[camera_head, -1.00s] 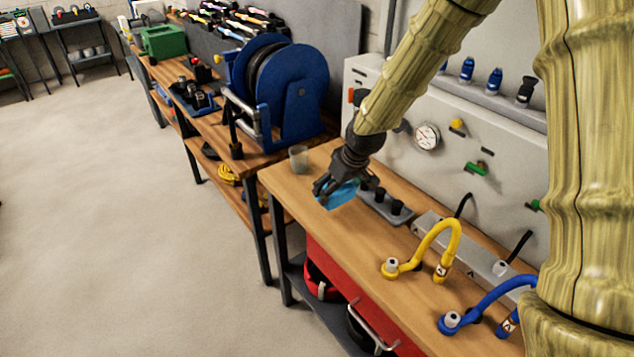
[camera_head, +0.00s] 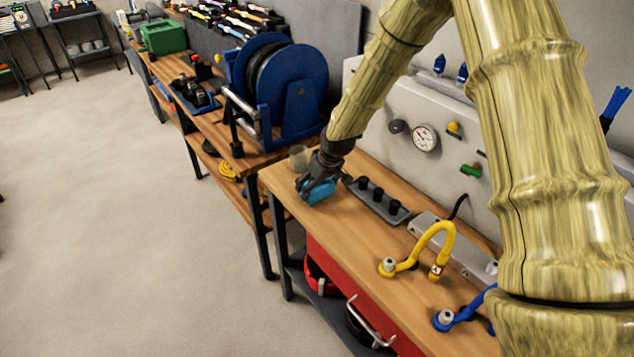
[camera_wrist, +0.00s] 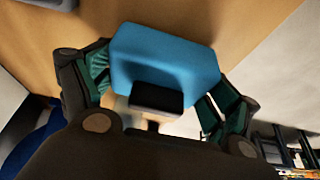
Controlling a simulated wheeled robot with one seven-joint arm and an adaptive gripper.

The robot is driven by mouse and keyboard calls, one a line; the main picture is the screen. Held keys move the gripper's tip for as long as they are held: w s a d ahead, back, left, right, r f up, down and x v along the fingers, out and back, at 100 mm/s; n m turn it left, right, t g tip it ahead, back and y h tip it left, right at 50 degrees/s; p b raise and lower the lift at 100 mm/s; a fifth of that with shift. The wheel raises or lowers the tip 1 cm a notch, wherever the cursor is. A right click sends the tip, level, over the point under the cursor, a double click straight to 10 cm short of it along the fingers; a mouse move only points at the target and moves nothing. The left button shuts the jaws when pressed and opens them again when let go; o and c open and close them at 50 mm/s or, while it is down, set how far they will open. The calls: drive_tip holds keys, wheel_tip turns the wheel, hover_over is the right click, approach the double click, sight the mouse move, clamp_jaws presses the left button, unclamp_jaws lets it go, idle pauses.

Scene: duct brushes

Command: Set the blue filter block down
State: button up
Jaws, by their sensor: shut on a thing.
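The blue filter block (camera_head: 318,192) is between the fingers of my gripper (camera_head: 312,190), low over the left end of the near workbench (camera_head: 345,228). In the wrist view the block (camera_wrist: 165,58) fills the space between the two green-padded fingers of my gripper (camera_wrist: 158,95), with the wooden top behind it. A dark patch, perhaps a shadow, lies along its right side. My gripper is shut on the block. I cannot tell whether the block touches the bench top.
A clear cup (camera_head: 298,158) stands just behind my gripper. A grey rack with black pegs (camera_head: 378,200) is to its right. A yellow hose (camera_head: 432,240) and a blue hose (camera_head: 462,312) lie farther right. Bare wood shows in front of the rack.

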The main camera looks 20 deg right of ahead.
drive_tip(key=shift+s+f, duration=0.1)
drive_tip(key=o, duration=0.8)
